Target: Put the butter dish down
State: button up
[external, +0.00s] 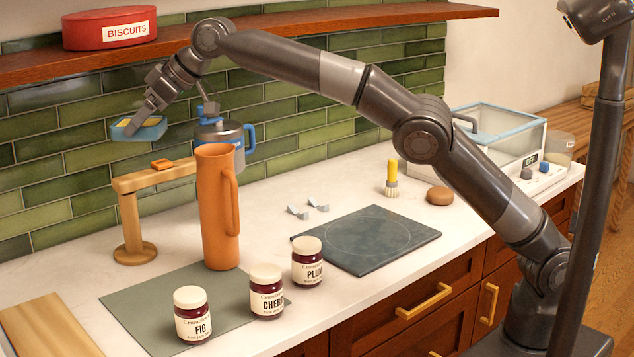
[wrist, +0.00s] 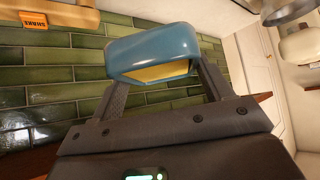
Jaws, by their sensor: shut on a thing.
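The butter dish (external: 140,129) is a small blue dish with yellow inside. My gripper (external: 138,123) is shut on it and holds it in the air at the upper left, in front of the green tiled wall. It is above the wooden stand and the counter, touching neither. In the wrist view the blue dish (wrist: 153,52) sits between my two fingers (wrist: 155,90), with a yellow face showing.
A wooden stand (external: 128,215) with an arm and an orange pitcher (external: 216,210) stand below. Several jars, including the fig jar (external: 192,314), stand at the front on or near a grey-green mat (external: 135,302). A dark slab (external: 367,238) lies right. A shelf (external: 270,27) runs above.

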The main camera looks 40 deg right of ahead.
notch_tip(320, 180, down, 35)
jog(key=shift+r, duration=0.2)
jog(key=shift+d, duration=0.1)
dwell(0.3)
jog(key=o, duration=1.4)
jog(key=shift+f, duration=0.15)
jog(key=shift+s+d+r, duration=0.15)
jog(key=shift+s+r, duration=0.05)
jog(key=shift+r, duration=0.3)
jog(key=v, duration=1.1)
jog(key=shift+d, duration=0.1)
